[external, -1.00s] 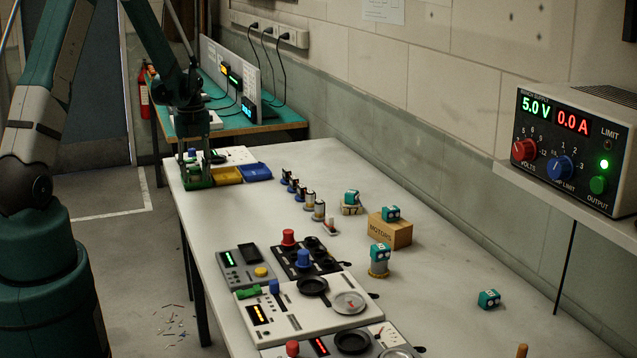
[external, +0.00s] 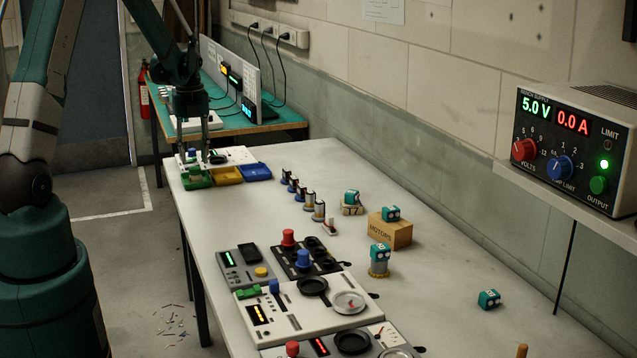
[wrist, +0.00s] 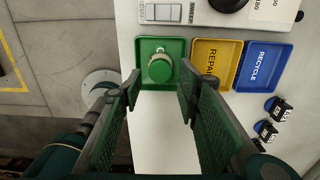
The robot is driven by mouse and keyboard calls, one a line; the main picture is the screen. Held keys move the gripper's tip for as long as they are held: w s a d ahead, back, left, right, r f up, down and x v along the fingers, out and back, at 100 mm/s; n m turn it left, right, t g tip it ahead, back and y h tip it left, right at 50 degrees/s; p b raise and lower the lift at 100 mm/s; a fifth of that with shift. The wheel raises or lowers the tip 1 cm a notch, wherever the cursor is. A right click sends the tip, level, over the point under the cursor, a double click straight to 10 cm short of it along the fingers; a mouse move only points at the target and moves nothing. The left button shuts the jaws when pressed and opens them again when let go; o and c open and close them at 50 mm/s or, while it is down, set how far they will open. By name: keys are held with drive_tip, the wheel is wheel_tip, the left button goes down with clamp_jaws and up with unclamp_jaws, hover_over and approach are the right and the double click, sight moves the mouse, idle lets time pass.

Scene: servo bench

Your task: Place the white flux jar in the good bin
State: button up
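The green bin (wrist: 145,84) lies at the top centre of the wrist view, and it also shows at the far left end of the bench in the external view (external: 198,182). A round jar with a green lid and a whitish rim (wrist: 160,69) is inside the green bin, seen from above. It seems to be the flux jar; its side is mostly hidden. My gripper (wrist: 160,91) is open, its fingers spread wide and empty, with the jar just ahead of the gap. In the external view my gripper (external: 195,156) is above the green bin.
The yellow REPAIR bin (wrist: 212,82) and blue RECYCLE bin (wrist: 266,82) stand right of the green bin. A white panel (external: 237,154) is behind them. Several small motors (external: 301,193) stand in a row to the right. The bench (external: 225,215) in front of the bins is clear.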

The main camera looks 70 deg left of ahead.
sight(197, 169)
wheel_tip(197, 169, up, 6)
idle(0.4)
idle(0.6)
drive_tip(key=w+d+r+n+t+y, duration=0.1)
drive_tip(key=w+d+r+n, duration=0.3)
drive_tip(key=d, duration=0.6)
drive_tip(key=w+d+r+n+t, duration=0.1)
drive_tip(key=d+r, duration=0.5)
drive_tip(key=d, duration=0.5)
drive_tip(key=w+d+r+n+t+y, duration=0.1)
drive_tip(key=w+d+r+n, duration=0.15)
drive_tip(key=d+r, duration=0.55)
drive_tip(key=s+d+n+t, duration=0.1)
drive_tip(key=s+d+n, duration=0.2)
drive_tip(key=d, duration=0.7)
drive_tip(key=s+d+n+t+h, duration=0.1)
drive_tip(key=s+d+n, duration=0.3)
drive_tip(key=d, duration=0.6)
drive_tip(key=s+d+n+t+h, duration=0.1)
drive_tip(key=s+d, duration=0.4)
drive_tip(key=d, duration=0.5)
drive_tip(key=shift+d+r+n+t, duration=0.25)
drive_tip(key=shift+n+t, duration=0.35)
drive_tip(key=shift+n, duration=0.65)
